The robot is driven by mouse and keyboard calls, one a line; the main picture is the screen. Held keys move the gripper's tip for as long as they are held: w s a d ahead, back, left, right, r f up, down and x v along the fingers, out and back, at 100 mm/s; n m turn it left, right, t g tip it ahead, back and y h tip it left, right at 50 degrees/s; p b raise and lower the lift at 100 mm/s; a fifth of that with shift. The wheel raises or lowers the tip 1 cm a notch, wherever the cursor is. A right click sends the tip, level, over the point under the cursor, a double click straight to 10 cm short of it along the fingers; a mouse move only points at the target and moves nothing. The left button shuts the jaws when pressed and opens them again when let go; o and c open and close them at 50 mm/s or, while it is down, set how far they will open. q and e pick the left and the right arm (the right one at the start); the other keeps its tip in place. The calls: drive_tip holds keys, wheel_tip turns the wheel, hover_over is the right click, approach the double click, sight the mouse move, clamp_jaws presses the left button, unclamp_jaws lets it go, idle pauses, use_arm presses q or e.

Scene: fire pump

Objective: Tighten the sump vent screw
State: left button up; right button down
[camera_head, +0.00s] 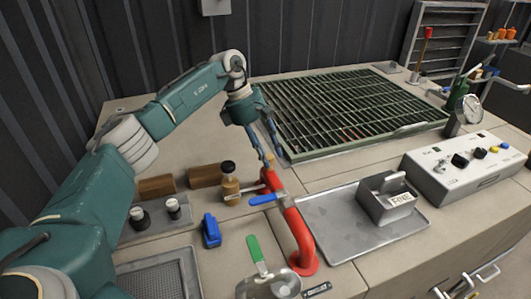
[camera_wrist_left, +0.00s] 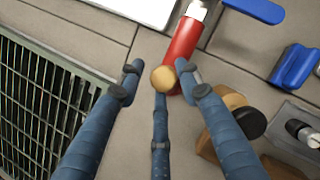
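A round brass knob (camera_wrist_left: 163,79), which may be the sump vent screw, shows at the end of the red pipe (camera_wrist_left: 186,48) in the left wrist view. The red pipe (camera_head: 297,235) also shows in the head view, with its upper end near the fingertips. My left gripper (camera_head: 268,163) points down over this end. In the wrist view, the fingers of my left gripper (camera_wrist_left: 160,75) are spread around the knob, with a gap on the left side. Whether the middle finger touches the knob is unclear. My right gripper is not in view.
A small black-capped bottle (camera_head: 230,187) stands close left of the gripper. A green-slatted grate (camera_head: 350,108) lies behind. A metal tray (camera_head: 340,235) bears a box (camera_head: 387,203) at right. A green-handled valve (camera_head: 256,252) stands in front.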

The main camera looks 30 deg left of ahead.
use_arm(q)
drive_tip(key=shift+o, duration=0.2)
drive_tip(key=shift+d+r, duration=0.1)
drive_tip(key=shift+d, duration=0.1)
drive_tip(key=shift+a, duration=0.15)
drive_tip(key=shift+a+r, duration=0.2)
drive_tip(key=v, duration=1.1)
drive_tip(key=shift+d+r, duration=0.15)
drive_tip(key=shift+r, duration=0.1)
